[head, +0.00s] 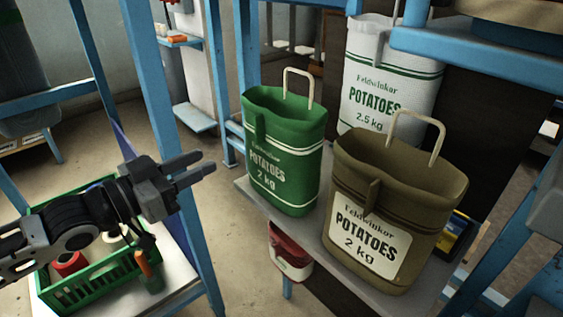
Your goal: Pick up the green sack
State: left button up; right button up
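The green sack (285,150) stands upright on a grey shelf (318,228), with a pale loop handle (299,86) above its open top and "POTATOES 2 kg" on its front. My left gripper (208,163) is to the left of the green sack, apart from it. Its two fingers point right towards the sack, with a narrow gap between them and nothing held. My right gripper is not in view.
A brown potato sack (400,190) with a loop handle stands close to the right of the green one. A white sack (385,85) stands behind. Blue posts (165,110) rise at the left. A green crate (105,285) with spools sits below my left arm. A red container (290,255) is under the shelf.

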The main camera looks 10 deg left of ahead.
aim_at(248, 137)
pick_arm(q)
jog(key=p+x, duration=0.1)
jog(key=x, duration=1)
jog(key=shift+w+d, duration=0.2)
jog(key=shift+c, duration=0.3)
grip_shut()
dwell(0.6)
jog(key=shift+r, duration=0.3)
